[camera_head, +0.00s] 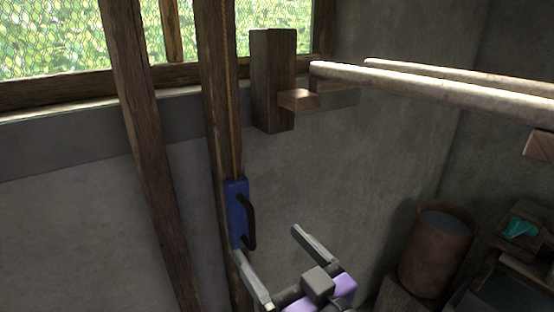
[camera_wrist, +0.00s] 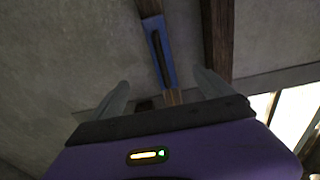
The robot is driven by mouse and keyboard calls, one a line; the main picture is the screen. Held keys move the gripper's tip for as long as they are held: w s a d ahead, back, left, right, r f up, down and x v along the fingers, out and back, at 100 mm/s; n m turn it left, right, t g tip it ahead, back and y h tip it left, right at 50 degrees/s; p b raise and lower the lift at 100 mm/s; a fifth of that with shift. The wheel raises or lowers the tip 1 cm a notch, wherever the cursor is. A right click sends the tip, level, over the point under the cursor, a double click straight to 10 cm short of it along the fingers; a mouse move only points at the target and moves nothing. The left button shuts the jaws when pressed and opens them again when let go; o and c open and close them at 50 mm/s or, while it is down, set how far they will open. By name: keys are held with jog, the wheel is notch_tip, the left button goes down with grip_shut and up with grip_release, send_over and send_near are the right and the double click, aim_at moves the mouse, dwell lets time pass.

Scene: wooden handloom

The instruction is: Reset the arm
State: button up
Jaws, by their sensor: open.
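My gripper (camera_head: 274,265) is at the lower middle of the head view, its two grey fingers spread wide with nothing between them. Its fingers also show in the wrist view (camera_wrist: 160,88), on either side of a blue plate with a dark handle (camera_wrist: 160,52). In the head view this blue handle plate (camera_head: 237,214) is fixed upright on a wooden post (camera_head: 218,110). The left fingertip overlaps the plate's lower end in the picture; I cannot tell whether they touch. The handle is not gripped.
A second wooden beam (camera_head: 145,140) stands left of the post. A rusty bucket (camera_head: 435,250) and a box with a teal item (camera_head: 522,230) stand at lower right. A meshed window (camera_head: 60,40) is behind.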

jog(key=s+d+f+m+t+h+p, duration=0.1)
jog(key=s+d+f+m+t+h, duration=0.15)
jog(key=s+d, duration=0.35)
jog(key=s+d+f+m+t+h+p, duration=0.1)
jog(key=s+d+f+m+t+h, duration=0.2)
jog(key=d, duration=0.4)
jog(key=s+d+f+g+h+p, duration=0.1)
jog(key=s+d+f+g, duration=0.1)
jog(key=s, duration=0.6)
jog(key=s+d+f+g+h+p, duration=0.1)
jog(key=s+d+f+g+h, duration=0.1)
jog(key=s, duration=0.7)
jog(key=s+d+f+g+h+p, duration=0.1)
jog(key=s+d+f+g, duration=0.1)
jog(key=s, duration=0.6)
jog(key=shift+s+d+f+m, duration=0.35)
jog(key=shift+d+f+m, duration=0.15)
jog(key=shift+d, duration=0.35)
jog(key=shift+h, duration=0.25)
